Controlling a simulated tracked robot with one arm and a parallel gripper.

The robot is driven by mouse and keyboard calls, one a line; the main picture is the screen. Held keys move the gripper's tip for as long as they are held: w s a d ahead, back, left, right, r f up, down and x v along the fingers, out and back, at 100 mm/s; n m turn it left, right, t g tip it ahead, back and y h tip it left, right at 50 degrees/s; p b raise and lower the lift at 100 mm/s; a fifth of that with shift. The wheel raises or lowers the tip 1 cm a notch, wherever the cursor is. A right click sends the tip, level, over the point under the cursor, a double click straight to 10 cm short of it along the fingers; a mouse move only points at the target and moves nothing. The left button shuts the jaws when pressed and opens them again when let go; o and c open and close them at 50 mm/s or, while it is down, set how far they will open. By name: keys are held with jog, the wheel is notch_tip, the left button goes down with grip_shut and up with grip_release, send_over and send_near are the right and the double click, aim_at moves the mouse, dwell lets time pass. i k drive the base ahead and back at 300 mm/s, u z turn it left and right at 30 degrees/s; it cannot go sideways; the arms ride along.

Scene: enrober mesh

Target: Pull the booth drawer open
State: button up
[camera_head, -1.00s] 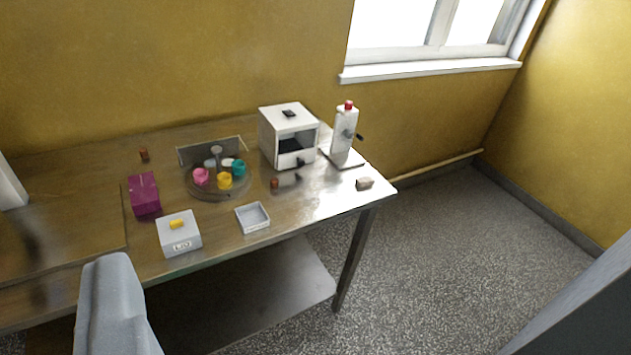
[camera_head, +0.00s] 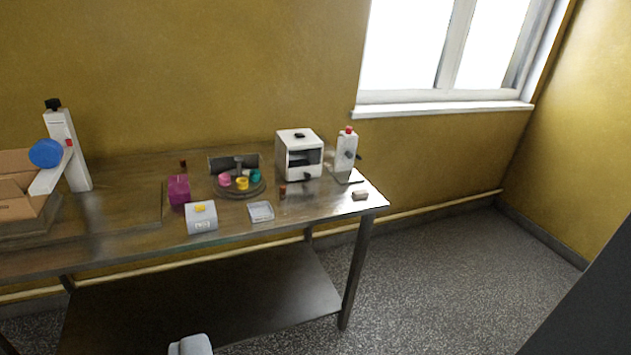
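The booth (camera_head: 299,152) is a small white box near the right end of the table, with a dark open window in its front. The booth drawer (camera_head: 304,172) is a low white front under that window with a small dark handle; it looks shut, though it is small in view. A pale grey rounded piece, apparently the tip of my gripper (camera_head: 190,345), shows at the bottom edge. It is well short of the table and far from the drawer. Its fingers cannot be made out, and nothing held is visible.
The table (camera_head: 120,262) has a lower shelf. Left of the booth are a turntable (camera_head: 240,191) with coloured cups, a magenta box (camera_head: 179,190), a grey box (camera_head: 201,218) and a shallow tray (camera_head: 261,212). A white dispenser (camera_head: 346,152) stands right. Floor (camera_head: 450,270) is clear at right.

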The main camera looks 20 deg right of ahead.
aim_at(301, 168)
jog(key=z, duration=0.65)
jog(key=i, duration=1.85)
jog(key=u, duration=0.1)
